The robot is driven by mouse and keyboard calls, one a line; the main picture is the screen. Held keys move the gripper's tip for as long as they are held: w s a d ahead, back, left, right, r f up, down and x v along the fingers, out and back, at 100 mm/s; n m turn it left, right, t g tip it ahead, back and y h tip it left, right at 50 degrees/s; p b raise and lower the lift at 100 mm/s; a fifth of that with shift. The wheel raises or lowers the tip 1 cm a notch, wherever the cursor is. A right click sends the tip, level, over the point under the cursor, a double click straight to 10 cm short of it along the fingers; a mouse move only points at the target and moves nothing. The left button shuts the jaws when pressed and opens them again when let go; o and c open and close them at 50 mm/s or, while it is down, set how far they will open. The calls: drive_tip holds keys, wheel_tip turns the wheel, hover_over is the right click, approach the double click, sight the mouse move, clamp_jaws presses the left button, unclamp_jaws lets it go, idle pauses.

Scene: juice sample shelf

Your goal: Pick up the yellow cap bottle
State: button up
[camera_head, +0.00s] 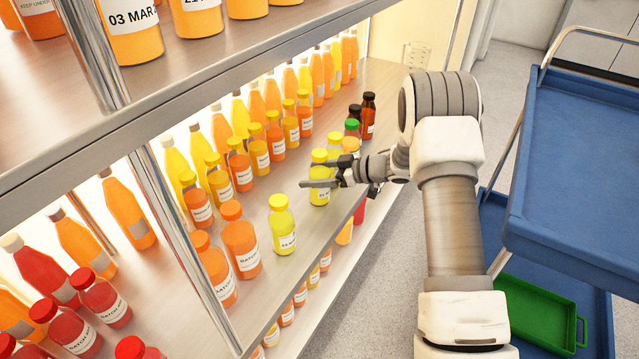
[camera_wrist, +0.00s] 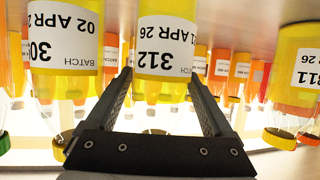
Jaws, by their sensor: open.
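Several bottles with yellow caps stand on the middle shelf. One yellow-juice bottle (camera_head: 319,192) is right at my gripper (camera_head: 317,175), whose fingers partly cover it in the head view. Another yellow-juice bottle with a yellow cap (camera_head: 283,230) stands apart, nearer the front left. In the wrist view, which looks upside down, a bottle labelled 312 (camera_wrist: 163,38) lies straight ahead between the fingertips of my open gripper (camera_wrist: 159,78). I cannot tell how deep it sits between them. A bottle labelled 302 (camera_wrist: 65,40) is to the left and one labelled 311 (camera_wrist: 300,70) to the right.
Rows of orange and yellow bottles (camera_head: 240,165) fill the shelf behind. Dark bottles (camera_head: 368,115) and a green-capped one (camera_head: 352,127) stand beyond my gripper. An upper shelf (camera_head: 200,95) overhangs. A blue cart (camera_head: 580,160) with a green tray (camera_head: 540,315) is at right.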

drive_tip(key=shift+x, duration=0.95)
clamp_jaws()
drive_tip(key=shift+r, duration=0.15)
wheel_tip(320, 180, up, 11)
drive_tip(key=p, duration=0.5)
drive_tip(key=shift+r, duration=0.2)
wheel_tip(320, 180, up, 2)
drive_tip(key=p, duration=0.3)
drive_tip(key=shift+r, duration=0.15)
